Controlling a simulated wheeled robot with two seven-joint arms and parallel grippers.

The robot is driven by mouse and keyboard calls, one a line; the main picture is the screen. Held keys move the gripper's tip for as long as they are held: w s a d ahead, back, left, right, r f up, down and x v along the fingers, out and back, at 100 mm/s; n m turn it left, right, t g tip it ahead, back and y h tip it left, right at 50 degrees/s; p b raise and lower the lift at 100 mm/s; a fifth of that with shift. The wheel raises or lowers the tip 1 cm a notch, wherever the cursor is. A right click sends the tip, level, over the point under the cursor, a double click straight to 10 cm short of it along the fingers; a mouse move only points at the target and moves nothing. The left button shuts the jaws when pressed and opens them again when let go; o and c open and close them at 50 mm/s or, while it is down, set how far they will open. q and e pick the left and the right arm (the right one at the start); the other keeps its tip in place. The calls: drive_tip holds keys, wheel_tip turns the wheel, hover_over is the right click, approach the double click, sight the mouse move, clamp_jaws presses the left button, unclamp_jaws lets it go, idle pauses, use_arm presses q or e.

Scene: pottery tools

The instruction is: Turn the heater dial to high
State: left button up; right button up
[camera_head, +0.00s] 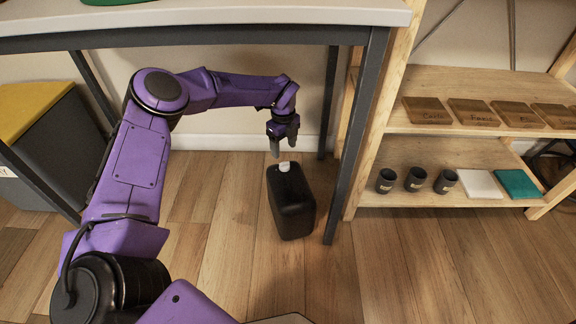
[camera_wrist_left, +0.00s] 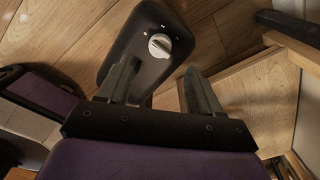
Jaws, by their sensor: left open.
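A black heater (camera_head: 291,205) stands upright on the wooden floor under the table, near its right leg. Its white dial (camera_head: 284,167) is on the top face. In the left wrist view the dial (camera_wrist_left: 159,46) has a raised grip bar, with small marks around it that are too small to read. My left gripper (camera_head: 279,148) points down just above the dial. In the left wrist view its two dark fingers (camera_wrist_left: 154,88) are apart with nothing between them, and the dial lies beyond the tips, apart from them. My right gripper is out of view.
The table (camera_head: 220,16) spans above my left arm, with a dark leg (camera_head: 357,140) right of the heater. A wooden shelf (camera_head: 460,187) with dark cups (camera_head: 415,179) and wooden blocks (camera_head: 472,112) stands at right. A yellow-topped bin (camera_head: 30,105) is at left.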

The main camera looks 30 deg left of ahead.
sight(284, 163)
use_arm(q)
wheel_tip(284, 163, down, 5)
drive_tip(key=shift+r+b, duration=0.1)
drive_tip(key=shift+b, duration=0.75)
wheel_tip(284, 163, down, 2)
drive_tip(key=shift+f+b, duration=0.1)
drive_tip(key=shift+b, duration=0.4)
drive_tip(key=shift+f, duration=0.3)
drive_tip(key=c, duration=1.1)
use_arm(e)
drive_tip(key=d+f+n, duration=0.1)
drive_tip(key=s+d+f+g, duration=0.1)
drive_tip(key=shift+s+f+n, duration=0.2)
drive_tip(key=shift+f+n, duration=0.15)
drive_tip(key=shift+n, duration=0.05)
